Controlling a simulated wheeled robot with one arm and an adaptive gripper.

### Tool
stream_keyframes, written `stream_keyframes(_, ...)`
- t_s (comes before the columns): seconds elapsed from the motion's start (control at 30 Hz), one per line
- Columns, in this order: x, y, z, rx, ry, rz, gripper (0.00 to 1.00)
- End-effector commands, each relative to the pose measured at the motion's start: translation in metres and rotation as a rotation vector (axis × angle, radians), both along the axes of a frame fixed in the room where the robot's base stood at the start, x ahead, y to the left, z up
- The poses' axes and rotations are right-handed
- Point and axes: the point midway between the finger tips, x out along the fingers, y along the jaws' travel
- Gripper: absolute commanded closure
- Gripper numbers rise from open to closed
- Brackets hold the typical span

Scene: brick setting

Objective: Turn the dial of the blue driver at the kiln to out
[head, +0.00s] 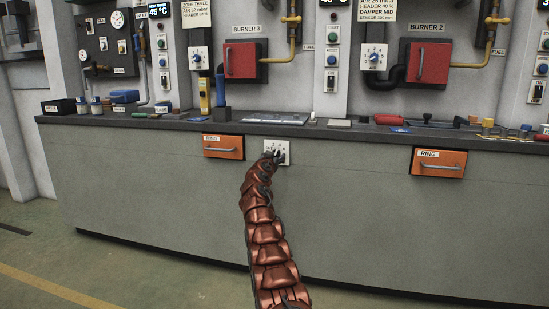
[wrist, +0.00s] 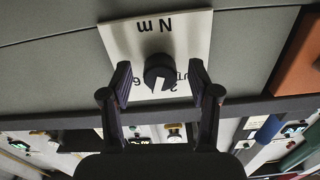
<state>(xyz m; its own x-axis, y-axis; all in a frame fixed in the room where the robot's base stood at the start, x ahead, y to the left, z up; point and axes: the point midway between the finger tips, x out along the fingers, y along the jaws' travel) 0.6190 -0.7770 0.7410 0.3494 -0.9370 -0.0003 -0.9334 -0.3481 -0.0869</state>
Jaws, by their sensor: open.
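A white dial plate (wrist: 115,35) marked "N m" is on the grey bench front, upside down in the wrist view. Its black round dial (wrist: 158,68) has a white pointer toward the bottom of that picture. My gripper (wrist: 160,80) is open, one finger on each side of the dial, with gaps visible; depth is hard to judge. The fingers partly cover the plate's lower markings. In the head view the plate (head: 284,158) sits below the worktop, and my gripper (head: 272,155) covers much of it. A blue upright tool (head: 221,92), perhaps the driver, stands on the worktop above.
Orange drawers labelled "RING" flank the plate, one at left (head: 223,152) and one at right (head: 438,170). The dark worktop (head: 160,123) juts above it and carries several tools. Red burner doors (head: 241,61) are on the wall behind. The floor before the bench is clear.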

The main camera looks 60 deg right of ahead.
Motion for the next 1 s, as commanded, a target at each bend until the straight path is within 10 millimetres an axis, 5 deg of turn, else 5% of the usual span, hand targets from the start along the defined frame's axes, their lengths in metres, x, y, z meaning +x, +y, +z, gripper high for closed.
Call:
stream_keyframes(0.1,0.0,0.0,0.0,0.0,0.0,0.0,0.41)
stream_keyframes(0.67,-0.0001,0.0,0.0001,0.0,0.0,0.0,0.99)
stream_keyframes(1.0,0.0006,0.0005,-0.0023,-0.019,0.052,0.001,0.99)
